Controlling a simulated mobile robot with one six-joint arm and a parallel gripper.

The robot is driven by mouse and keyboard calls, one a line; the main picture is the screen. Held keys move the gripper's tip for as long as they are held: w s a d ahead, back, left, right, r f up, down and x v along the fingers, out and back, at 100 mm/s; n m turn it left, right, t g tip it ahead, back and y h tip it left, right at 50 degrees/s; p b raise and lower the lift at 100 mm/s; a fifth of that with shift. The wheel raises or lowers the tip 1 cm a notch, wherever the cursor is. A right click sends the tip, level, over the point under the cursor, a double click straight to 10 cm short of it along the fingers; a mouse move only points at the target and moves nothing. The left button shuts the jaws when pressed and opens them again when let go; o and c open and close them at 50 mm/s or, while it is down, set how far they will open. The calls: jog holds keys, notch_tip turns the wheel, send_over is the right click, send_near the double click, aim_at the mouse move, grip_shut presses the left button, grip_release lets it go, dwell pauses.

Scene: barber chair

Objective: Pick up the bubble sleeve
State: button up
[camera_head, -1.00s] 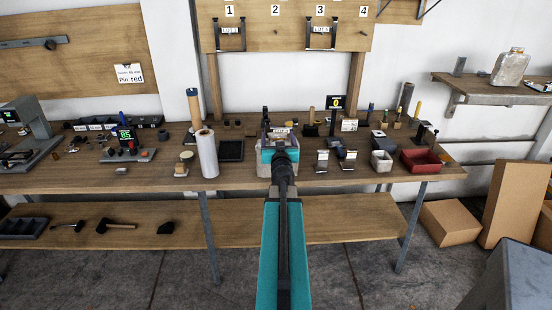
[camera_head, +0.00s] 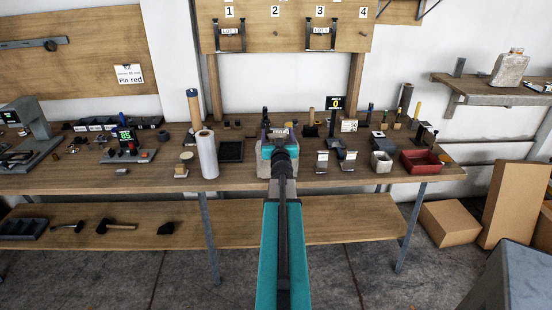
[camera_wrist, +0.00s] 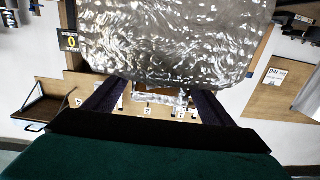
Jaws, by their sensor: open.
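The bubble sleeve (camera_wrist: 175,35) appears to be the large silvery, crinkled sheet that fills the upper middle of the wrist view. In the head view a pale grey piece (camera_head: 263,168) shows below my wrist at the bench's middle, mostly hidden by my arm; I cannot tell if it is the same thing. My gripper (camera_wrist: 157,92) is open, its two dark fingers spread with their tips at the sheet's lower edge. I cannot tell whether they touch it. In the head view my gripper (camera_head: 280,137) is largely hidden by my own wrist.
A white roll (camera_head: 207,154) and a dark tray (camera_head: 231,151) stand left of my gripper. The bench front edge lies below.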

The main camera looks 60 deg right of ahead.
jog(key=shift+x, duration=1)
jog(key=shift+c, duration=0.6)
jog(key=c, duration=1.3)
notch_tip(320, 180, up, 10)
jog(key=p, duration=0.7)
jog(key=shift+a, duration=0.1)
